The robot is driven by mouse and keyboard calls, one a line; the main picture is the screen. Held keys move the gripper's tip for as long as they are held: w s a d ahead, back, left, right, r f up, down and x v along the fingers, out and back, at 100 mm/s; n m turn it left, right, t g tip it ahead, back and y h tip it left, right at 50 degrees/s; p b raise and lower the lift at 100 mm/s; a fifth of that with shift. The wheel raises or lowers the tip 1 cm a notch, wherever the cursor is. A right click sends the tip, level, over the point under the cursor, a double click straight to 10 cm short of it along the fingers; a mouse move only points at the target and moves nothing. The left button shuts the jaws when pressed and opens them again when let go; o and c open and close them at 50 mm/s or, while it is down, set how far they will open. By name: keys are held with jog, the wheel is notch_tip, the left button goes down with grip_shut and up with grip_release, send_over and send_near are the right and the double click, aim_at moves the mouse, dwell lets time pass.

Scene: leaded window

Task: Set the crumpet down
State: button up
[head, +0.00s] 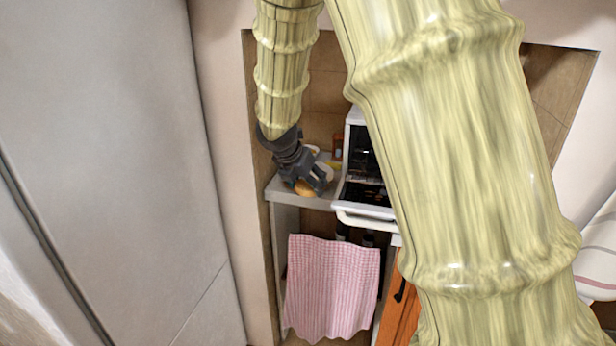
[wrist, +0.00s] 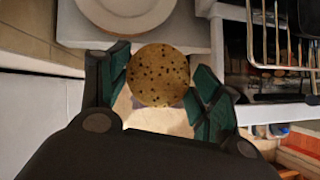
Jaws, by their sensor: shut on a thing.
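The crumpet (wrist: 158,75) is round and golden brown with small dark holes. In the wrist view it sits between the two fingers of my gripper (wrist: 160,88), which is shut on it. In the head view my gripper (head: 312,182) is over the pale counter (head: 283,189), and the crumpet (head: 304,188) shows partly below the fingers. A white plate (wrist: 126,8) lies beyond the crumpet at the top of the wrist view, cut off by the frame edge. Whether the crumpet touches the counter cannot be told.
A white toaster oven (head: 362,190) with its door open stands right of my gripper; its wire rack (wrist: 282,45) shows in the wrist view. A pink checked towel (head: 331,288) hangs below the counter. A wall borders the counter's left side.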

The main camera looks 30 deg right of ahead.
jog(key=w+d, duration=0.3)
jog(key=w, duration=0.1)
jog(key=w+d+f+p, duration=0.1)
jog(key=w+d, duration=0.1)
jog(key=w, duration=0.2)
jog(key=w+d+p, duration=0.1)
jog(key=w+d, duration=0.2)
jog(key=w, duration=0.2)
jog(key=shift+w+d+f, duration=0.1)
jog(key=shift+d+f, duration=0.05)
jog(key=shift+d, duration=0.2)
notch_tip(320, 180, down, 4)
jog(key=shift+w+r+p, duration=0.1)
jog(key=shift+r+p, duration=0.05)
jog(key=shift+p, duration=0.25)
jog(key=o, duration=1)
